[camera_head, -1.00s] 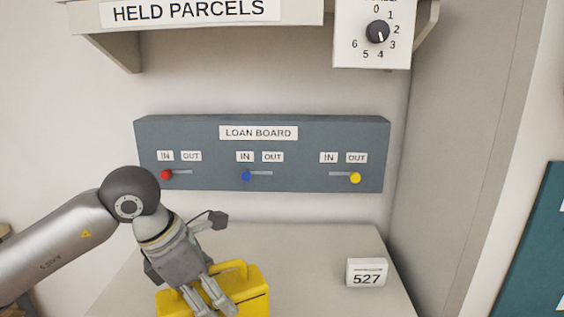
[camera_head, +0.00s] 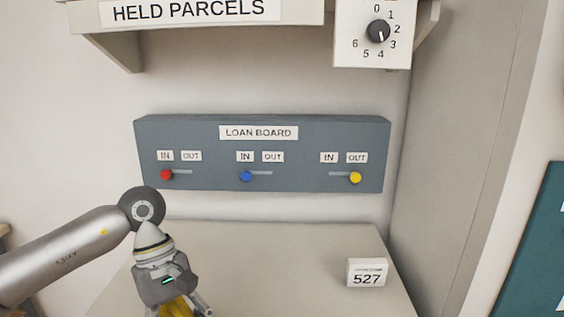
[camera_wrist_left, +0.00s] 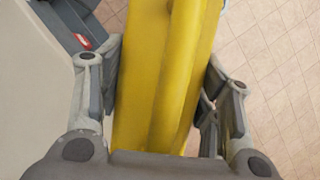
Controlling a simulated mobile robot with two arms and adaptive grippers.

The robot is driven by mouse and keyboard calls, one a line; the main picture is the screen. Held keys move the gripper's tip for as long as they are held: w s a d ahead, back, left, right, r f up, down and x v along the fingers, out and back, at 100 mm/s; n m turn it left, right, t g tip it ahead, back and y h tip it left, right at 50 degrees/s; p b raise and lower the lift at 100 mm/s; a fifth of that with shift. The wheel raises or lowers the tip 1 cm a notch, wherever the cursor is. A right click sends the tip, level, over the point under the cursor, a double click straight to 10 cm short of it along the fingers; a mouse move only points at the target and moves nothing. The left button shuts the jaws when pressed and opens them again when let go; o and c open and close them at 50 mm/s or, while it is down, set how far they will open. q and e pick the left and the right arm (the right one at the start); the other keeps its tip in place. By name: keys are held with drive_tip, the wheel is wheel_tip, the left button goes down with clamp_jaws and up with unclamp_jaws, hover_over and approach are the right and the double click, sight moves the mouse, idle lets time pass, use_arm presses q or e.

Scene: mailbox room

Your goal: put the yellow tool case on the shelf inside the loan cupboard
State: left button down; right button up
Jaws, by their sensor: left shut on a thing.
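The yellow tool case (camera_wrist_left: 165,75) fills the middle of the left wrist view, between the two fingers of my left gripper (camera_wrist_left: 160,100). A small part of the case (camera_head: 174,305) shows at the bottom of the head view, below the wrist. My left gripper (camera_head: 180,308) is shut on the case, with the fingertips mostly cut off by the lower edge. In the left wrist view tiled floor lies below the case on the right and a pale surface is on the left. The loan cupboard and its shelf are not recognisable in these frames. My right gripper is not in view.
A pale counter (camera_head: 290,255) stands against the wall, with a white 527 sign (camera_head: 367,272) on its right. The loan board (camera_head: 260,152) has red and blue sliders at IN and yellow at OUT. The held parcels shelf (camera_head: 200,30) and a dial (camera_head: 377,32) are above.

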use_arm(q)
drive_tip(key=s+a+f+m+g+y, duration=0.1)
drive_tip(key=s+a+f+m+y, duration=0.1)
drive_tip(key=s+f+m, duration=0.5)
drive_tip(key=shift+a+f+m+y, duration=0.3)
drive_tip(key=shift+f+m+y, duration=0.1)
drive_tip(key=shift+m+y, duration=0.15)
drive_tip(key=shift+w, duration=0.1)
idle(0.3)
